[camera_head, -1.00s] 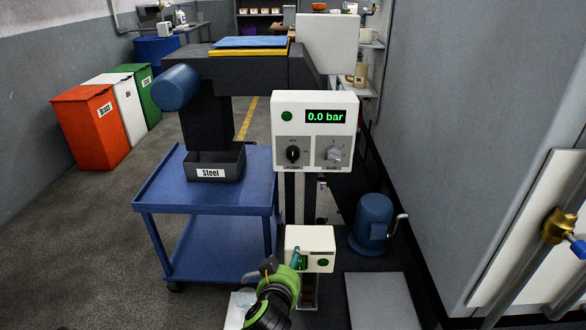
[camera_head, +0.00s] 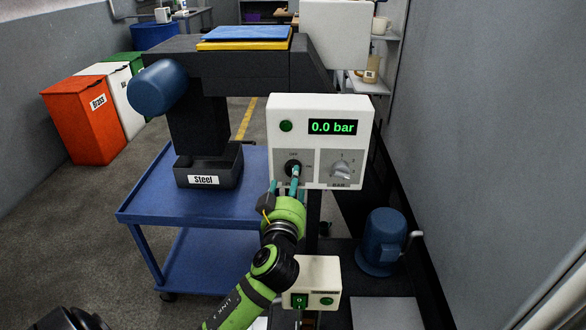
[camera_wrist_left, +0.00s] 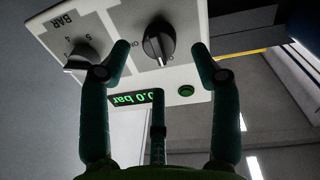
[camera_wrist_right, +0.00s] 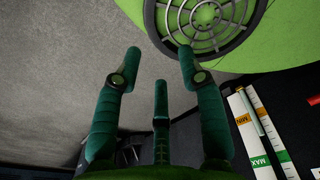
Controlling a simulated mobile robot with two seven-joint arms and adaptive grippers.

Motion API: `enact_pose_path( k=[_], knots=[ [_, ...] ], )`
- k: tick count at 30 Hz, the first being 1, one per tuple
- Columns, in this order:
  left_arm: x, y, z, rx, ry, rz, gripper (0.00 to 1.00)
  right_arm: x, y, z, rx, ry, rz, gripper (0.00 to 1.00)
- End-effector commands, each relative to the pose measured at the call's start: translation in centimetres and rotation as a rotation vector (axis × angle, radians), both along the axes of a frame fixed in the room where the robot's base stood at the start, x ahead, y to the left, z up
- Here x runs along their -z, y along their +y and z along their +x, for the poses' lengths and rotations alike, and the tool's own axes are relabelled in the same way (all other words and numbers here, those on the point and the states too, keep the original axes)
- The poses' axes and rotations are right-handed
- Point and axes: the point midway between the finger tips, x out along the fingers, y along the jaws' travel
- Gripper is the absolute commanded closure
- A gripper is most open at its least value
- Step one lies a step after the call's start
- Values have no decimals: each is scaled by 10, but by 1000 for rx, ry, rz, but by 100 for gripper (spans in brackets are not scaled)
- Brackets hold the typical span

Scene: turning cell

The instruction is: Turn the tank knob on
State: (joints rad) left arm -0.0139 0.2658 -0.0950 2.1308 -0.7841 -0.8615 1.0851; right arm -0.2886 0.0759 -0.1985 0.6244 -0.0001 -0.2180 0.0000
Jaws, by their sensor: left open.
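A white control panel (camera_head: 329,110) stands ahead with a display reading 0.0 bar. Its black knob (camera_head: 293,168) sits at lower left, and a grey knob (camera_head: 341,172) sits to the right, above a BAR label. My left gripper (camera_head: 284,183) is just in front of the panel at the black knob. In the left wrist view, the panel appears upside down and the black knob (camera_wrist_left: 157,43) shows between the spread, empty fingers, apparently untouched. My right gripper (camera_wrist_right: 160,68) shows only in the right wrist view, open and empty, away from the panel.
A smaller white switch box (camera_head: 318,272) stands below the panel, partly behind my left arm. A blue motor-like unit (camera_head: 382,240) stands at lower right.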

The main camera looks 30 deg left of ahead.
Motion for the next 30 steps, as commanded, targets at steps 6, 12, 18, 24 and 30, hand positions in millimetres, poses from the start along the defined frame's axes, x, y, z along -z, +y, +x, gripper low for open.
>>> enact_pose_path(
  k=[6, 12, 18, 24, 30],
  knots=[
    [-1, 16, 30, 0, 2, 2, 37, -6, -8, -26, -1, 43, -11, 60],
    [0, 22, 42, 0, 2, 1, 37, -8, -8, -21, -2, 33, -12, 60],
    [0, 22, 42, 0, 2, 0, 37, -8, -6, -7, -2, 9, -8, 60],
    [0, 22, 42, 0, 2, 0, 93, -8, -5, -6, -2, 8, -7, 60],
    [0, 22, 42, 0, 3, 1, 93, -8, -1, -7, -2, 10, -2, 60]
  ],
)
